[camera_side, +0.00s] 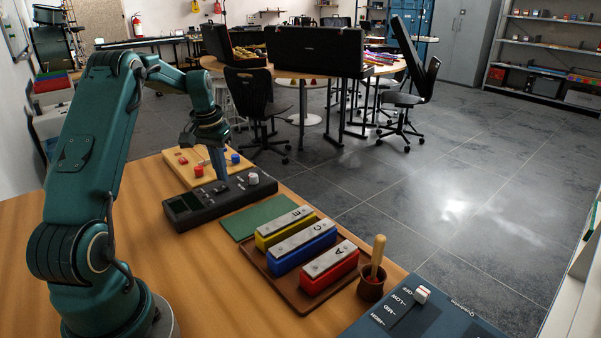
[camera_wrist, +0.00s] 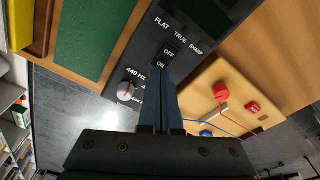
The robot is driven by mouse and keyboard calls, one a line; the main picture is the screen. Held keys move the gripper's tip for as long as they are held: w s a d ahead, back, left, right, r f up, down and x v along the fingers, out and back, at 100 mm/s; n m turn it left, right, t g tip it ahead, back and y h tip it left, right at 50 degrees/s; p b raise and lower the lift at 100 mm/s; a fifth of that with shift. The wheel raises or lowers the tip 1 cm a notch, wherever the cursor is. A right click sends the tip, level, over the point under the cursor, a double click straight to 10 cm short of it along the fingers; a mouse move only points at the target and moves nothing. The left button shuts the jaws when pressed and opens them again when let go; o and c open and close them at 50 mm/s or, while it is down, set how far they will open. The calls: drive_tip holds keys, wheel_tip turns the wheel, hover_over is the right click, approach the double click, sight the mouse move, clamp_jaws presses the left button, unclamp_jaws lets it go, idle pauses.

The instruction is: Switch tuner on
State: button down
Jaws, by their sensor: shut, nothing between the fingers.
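The tuner (camera_side: 230,191) is a long black box on the wooden table, with a dark display (camera_side: 183,204) and a white knob (camera_side: 253,178). In the wrist view its rocker switch (camera_wrist: 169,52) is marked OFF and ON, beside the labels FLAT, TRUE and SHARP. My gripper (camera_side: 220,177) is shut and empty, pointing down over the tuner. In the wrist view my closed fingertips (camera_wrist: 167,73) are at the ON end of the switch and partly hide it. I cannot tell whether they touch it. The display looks dark.
A wooden board (camera_side: 172,159) with red and blue terminals lies behind the tuner. In front are a green mat (camera_side: 244,223), a brown tray (camera_side: 262,262) of yellow, blue and red chime bars, a mallet cup (camera_side: 371,289) and a blue slider box (camera_side: 440,318).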

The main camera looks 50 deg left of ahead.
sight(223, 186)
drive_tip(key=shift+f, duration=0.9)
idle(0.9)
drive_tip(key=shift+r, duration=3.55)
